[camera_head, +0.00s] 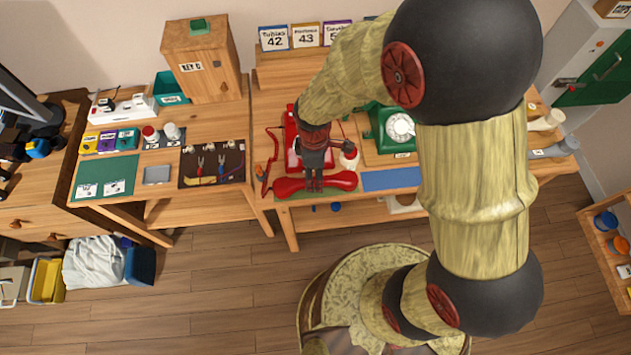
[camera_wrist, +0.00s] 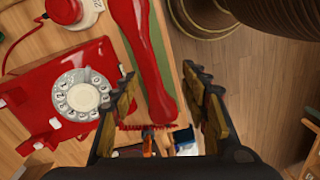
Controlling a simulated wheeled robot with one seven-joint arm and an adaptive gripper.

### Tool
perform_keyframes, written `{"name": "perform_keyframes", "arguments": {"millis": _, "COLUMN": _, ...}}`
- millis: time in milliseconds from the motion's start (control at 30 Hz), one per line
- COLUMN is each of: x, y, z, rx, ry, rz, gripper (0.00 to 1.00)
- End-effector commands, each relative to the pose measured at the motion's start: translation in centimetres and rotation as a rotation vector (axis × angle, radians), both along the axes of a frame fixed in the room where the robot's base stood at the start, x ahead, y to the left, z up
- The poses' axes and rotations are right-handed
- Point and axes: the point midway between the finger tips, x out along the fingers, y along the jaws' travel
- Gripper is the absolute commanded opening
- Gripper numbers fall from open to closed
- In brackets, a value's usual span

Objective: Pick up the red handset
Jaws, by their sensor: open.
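The red handset (camera_head: 343,181) lies across the front edge of the wooden table, off its phone. In the wrist view the handset (camera_wrist: 143,50) runs from the top edge to between my fingers. My gripper (camera_head: 315,187) is above the middle of the handset, with its fingers pointing down. In the wrist view my gripper (camera_wrist: 160,78) is open, one finger on each side of the handset. I cannot tell whether the fingers touch it. The red dial phone (camera_wrist: 50,88) sits behind the handset, partly hidden by my arm in the head view.
A white and red jar (camera_head: 349,157) stands close to the right of my gripper. A blue mat (camera_head: 391,179) lies right of the handset. A green dial phone (camera_head: 398,127) stands further right. A red cord (camera_head: 268,172) runs left of the handset. Open floor lies in front.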

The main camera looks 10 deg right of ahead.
Motion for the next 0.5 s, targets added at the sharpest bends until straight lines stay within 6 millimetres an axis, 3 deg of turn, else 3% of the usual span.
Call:
{"name": "perform_keyframes", "arguments": {"millis": 200, "x": 1.5, "y": 0.5, "z": 0.2, "rx": 0.021, "ry": -0.047, "rz": 0.199, "gripper": 0.45}}
{"name": "perform_keyframes", "arguments": {"millis": 500, "x": 1.5, "y": 0.4, "z": -2.3, "rx": 0.021, "ry": -0.046, "rz": 0.227, "gripper": 0.45}}
